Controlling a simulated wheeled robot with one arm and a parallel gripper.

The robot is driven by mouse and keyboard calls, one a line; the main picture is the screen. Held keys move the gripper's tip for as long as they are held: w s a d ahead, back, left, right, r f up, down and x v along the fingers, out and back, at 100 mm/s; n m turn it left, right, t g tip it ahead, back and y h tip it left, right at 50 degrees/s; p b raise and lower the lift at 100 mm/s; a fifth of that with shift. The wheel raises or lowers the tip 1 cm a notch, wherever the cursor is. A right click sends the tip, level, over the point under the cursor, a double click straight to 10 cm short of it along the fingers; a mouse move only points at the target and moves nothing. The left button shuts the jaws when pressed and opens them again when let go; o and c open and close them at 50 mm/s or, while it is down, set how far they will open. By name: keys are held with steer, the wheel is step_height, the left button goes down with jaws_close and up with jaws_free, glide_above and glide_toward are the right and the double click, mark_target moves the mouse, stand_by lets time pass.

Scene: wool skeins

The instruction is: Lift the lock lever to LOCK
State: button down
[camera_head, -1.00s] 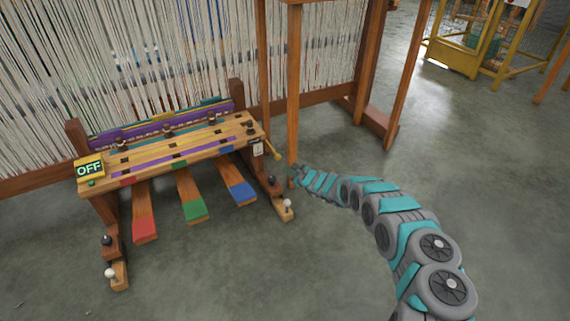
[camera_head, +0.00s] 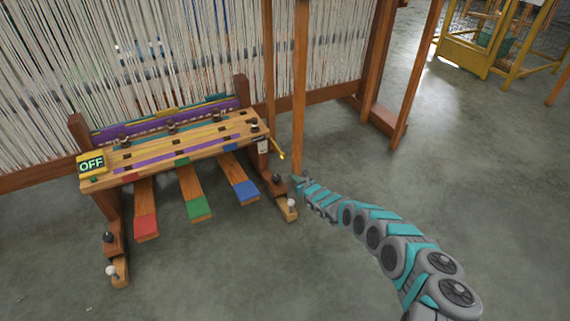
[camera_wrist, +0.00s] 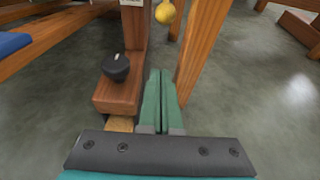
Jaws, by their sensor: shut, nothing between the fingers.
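The lock lever (camera_head: 278,151) is a short yellow arm with a round knob at the right end of the wooden treadle bench, beside a small white label plate (camera_head: 263,147). It slants down to the right. In the wrist view its yellow knob (camera_wrist: 165,12) hangs at the top edge, beyond my fingertips; its upper part is out of that view. My gripper (camera_head: 298,179) is low, just right of and below the knob. In the wrist view its green fingers (camera_wrist: 160,74) are shut together with nothing between them and appear apart from the knob.
A black knob (camera_wrist: 116,67) on the bench's wooden foot (camera_wrist: 121,97) is close left of my fingers. A wooden post (camera_wrist: 200,50) stands close right. The bench carries a sign reading OFF (camera_head: 91,164) and red, green and blue pedals. Open floor lies right.

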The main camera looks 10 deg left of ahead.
steer(key=b+x, duration=1)
steer(key=shift+r+p, duration=0.7)
steer(key=shift+r, duration=1.2)
steer(key=shift+r, duration=0.15)
